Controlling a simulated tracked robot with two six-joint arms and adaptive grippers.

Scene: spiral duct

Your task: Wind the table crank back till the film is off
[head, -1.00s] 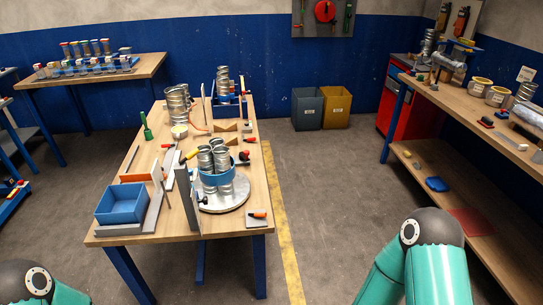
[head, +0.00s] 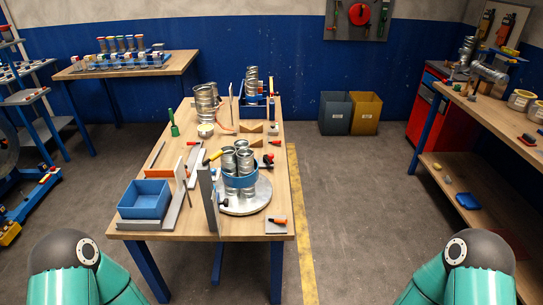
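On the near part of the wooden table (head: 225,138), a round grey turntable (head: 252,208) carries a bundle of upright metal duct pieces (head: 244,160). A blue band of film (head: 241,183) goes around the bundle. A small handle with a red end (head: 268,158) shows behind the turntable, and an orange-red handle (head: 278,220) lies on a grey plate at the table's front right corner. I cannot tell which part is the crank. Only teal links of my two arms show at the bottom corners; both grippers are out of view.
A blue open bin (head: 146,199) stands at the table's front left, beside an upright grey panel (head: 208,198). A workbench (head: 490,118) runs along the right. Grey and yellow bins (head: 350,112) stand at the back wall. The floor right of the table is clear.

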